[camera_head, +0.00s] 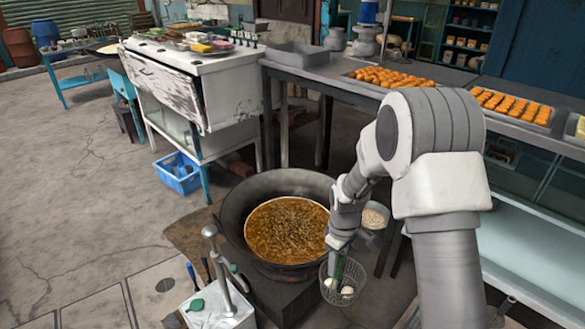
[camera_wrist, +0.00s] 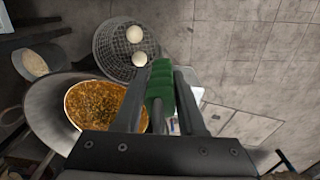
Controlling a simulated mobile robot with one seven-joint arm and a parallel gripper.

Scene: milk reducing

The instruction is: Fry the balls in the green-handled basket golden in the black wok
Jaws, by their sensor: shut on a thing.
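My gripper (camera_wrist: 158,97) is shut on the green handle (camera_wrist: 160,78) of a wire basket (camera_wrist: 113,62). The basket (camera_head: 343,291) hangs at the right front of the wok in the head view, outside the rim as seen there. Pale, whitish balls (camera_wrist: 134,34) lie in the basket; two show in each view. The black wok (camera_head: 237,212) holds bubbling brown oil (camera_head: 287,229). In the wrist view the wok (camera_wrist: 47,108) is at lower left, partly hidden by my gripper. The basket's exact height above the ground is hard to tell.
A bowl of pale grains (camera_head: 374,216) stands right of the wok. A white box (camera_head: 217,309) with a metal tool stands front left of the wok. A blue crate (camera_head: 177,174) sits on open floor at left.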

